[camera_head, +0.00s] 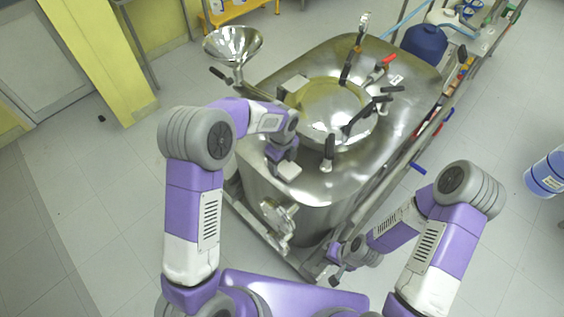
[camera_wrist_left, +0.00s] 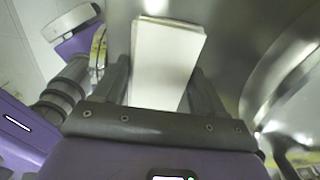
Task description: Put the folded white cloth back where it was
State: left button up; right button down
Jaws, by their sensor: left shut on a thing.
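The folded white cloth (camera_wrist_left: 165,62) is between the two dark fingers of my left gripper (camera_wrist_left: 164,85), which is shut on it. In the head view, a small white patch that looks like the cloth (camera_head: 288,171) shows at the end of the left gripper (camera_head: 284,163). It is over the near part of the steel reactor's top (camera_head: 390,150); whether it touches the metal I cannot tell. My right gripper (camera_head: 339,270) is low, beside the reactor's near right corner. Its fingers are too small and dark to read.
The round lid (camera_head: 330,115) on the reactor has several black-handled clamps around it. A steel funnel (camera_head: 232,43) stands at its far left. Pipes and valves run along the right side. A blue container (camera_head: 425,43) is behind, and a blue-and-white drum (camera_head: 546,174) stands right.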

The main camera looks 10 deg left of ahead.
aim_at(282, 164)
pick_arm(q)
jog(key=o, duration=0.6)
jog(key=shift+f, duration=0.15)
jog(key=o, duration=0.4)
notch_tip(282, 164, up, 12)
jog(key=shift+r+p, duration=0.25)
jog(key=shift+p, duration=0.95)
